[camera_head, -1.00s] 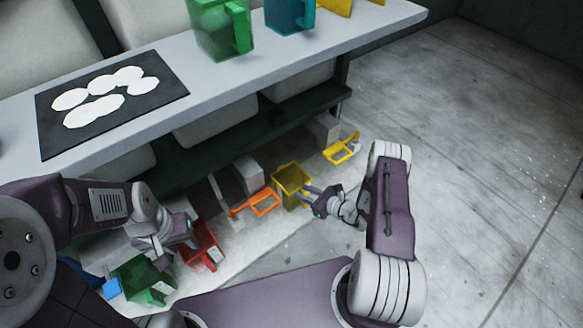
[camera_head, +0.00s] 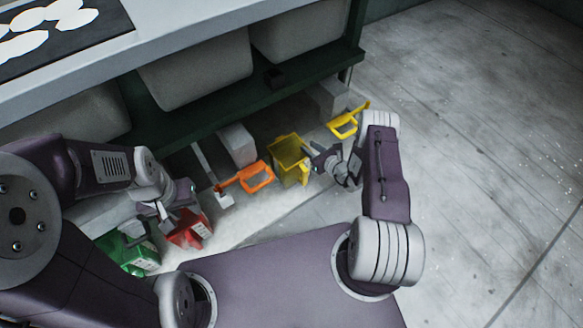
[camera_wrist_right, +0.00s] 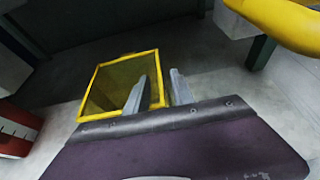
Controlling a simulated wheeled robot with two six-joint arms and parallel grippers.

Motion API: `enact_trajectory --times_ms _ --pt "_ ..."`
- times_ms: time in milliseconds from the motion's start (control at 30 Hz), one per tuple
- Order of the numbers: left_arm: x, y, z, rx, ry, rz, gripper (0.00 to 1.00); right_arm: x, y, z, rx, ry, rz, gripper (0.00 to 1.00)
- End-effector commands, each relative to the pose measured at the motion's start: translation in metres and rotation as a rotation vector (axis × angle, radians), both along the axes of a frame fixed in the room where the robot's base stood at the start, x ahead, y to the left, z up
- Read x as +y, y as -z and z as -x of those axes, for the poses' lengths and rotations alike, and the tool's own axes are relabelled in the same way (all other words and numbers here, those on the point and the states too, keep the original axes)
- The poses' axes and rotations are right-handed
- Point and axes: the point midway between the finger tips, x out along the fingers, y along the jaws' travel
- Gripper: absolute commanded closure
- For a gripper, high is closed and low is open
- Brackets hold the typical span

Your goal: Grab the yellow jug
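The yellow jug (camera_head: 289,160), open-topped and see-through, stands on the floor by the lower shelf. In the right wrist view the yellow jug (camera_wrist_right: 103,88) is left of centre, with its opening facing the camera. My right gripper (camera_head: 312,158) is at the jug's right side. In the wrist view my right gripper (camera_wrist_right: 160,88) has its fingers apart, with the jug's right edge showing between them; whether they touch it is unclear. My left gripper (camera_head: 170,210) is beside the red jug (camera_head: 190,232); its fingertips are too small to judge.
An orange-handled item (camera_head: 256,178), a grey block (camera_head: 237,145) and a yellow-handled item (camera_head: 345,122) lie nearby. A green jug (camera_head: 128,252) is at lower left. The table edge (camera_head: 110,58) and grey bins (camera_head: 197,75) overhang behind. Open floor (camera_head: 480,170) lies right.

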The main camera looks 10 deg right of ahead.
Motion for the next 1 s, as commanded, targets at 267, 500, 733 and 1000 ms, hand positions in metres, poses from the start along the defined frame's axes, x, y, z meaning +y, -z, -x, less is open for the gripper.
enact_trajectory --times_ms 267,500,733,1000 --pt "0.000 0.016 0.000 0.000 0.000 0.000 0.64 0.007 0.009 -0.019 0.000 0.000 0.000 0.71" --pt "0.000 0.015 0.000 0.000 0.000 0.000 0.64 0.007 0.008 -0.018 0.001 0.000 0.000 1.00" --pt "0.000 0.016 0.000 0.000 0.000 0.000 0.64 0.007 0.009 -0.018 0.001 0.000 0.000 1.00" --pt "0.000 0.016 0.000 0.000 0.000 0.000 0.64 0.007 0.009 -0.018 0.001 -0.001 0.000 1.00"
